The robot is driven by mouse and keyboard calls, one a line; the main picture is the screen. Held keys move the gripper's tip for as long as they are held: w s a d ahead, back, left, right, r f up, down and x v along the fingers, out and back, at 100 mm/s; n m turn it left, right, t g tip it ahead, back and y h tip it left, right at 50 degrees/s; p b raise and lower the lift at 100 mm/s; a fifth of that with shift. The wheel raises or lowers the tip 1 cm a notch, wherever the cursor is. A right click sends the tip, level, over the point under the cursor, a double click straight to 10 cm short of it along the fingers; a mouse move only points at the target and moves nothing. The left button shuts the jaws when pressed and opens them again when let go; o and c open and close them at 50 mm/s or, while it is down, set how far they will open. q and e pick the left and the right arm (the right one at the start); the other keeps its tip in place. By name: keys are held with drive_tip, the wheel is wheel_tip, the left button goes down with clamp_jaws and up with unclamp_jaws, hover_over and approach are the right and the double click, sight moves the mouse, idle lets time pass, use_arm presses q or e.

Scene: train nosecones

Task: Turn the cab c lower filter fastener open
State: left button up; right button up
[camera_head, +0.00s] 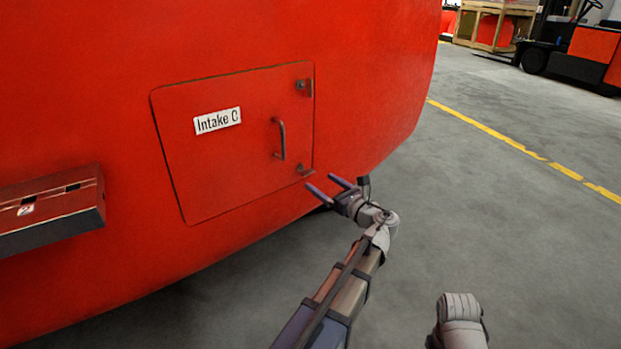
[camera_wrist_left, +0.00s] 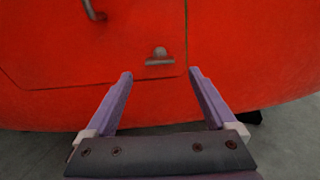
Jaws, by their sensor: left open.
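The red Intake C hatch (camera_head: 243,155) is shut in the red nosecone. Its lower fastener (camera_head: 304,170) is a small grey metal tab at the hatch's lower right corner. In the left wrist view the lower fastener (camera_wrist_left: 160,57) lies flat, its tab level, ahead of and between the fingertips. An upper fastener (camera_head: 303,86) sits at the upper right corner. My left gripper (camera_head: 325,185) is open and empty, just below and right of the lower fastener, apart from it. It also shows in the left wrist view (camera_wrist_left: 160,75). My right gripper is not in view.
A grey handle (camera_head: 280,139) stands out from the hatch; its lower end (camera_wrist_left: 95,12) shows in the left wrist view. A red box-like ledge (camera_head: 50,210) juts out at left. A forklift (camera_head: 575,45) and wooden crate (camera_head: 490,24) stand far right. The grey floor between is clear.

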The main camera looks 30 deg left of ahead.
sight(309, 173)
use_arm(q)
drive_tip(key=shift+x, duration=3.55)
drive_tip(key=shift+c, duration=0.3)
drive_tip(key=c, duration=1.3)
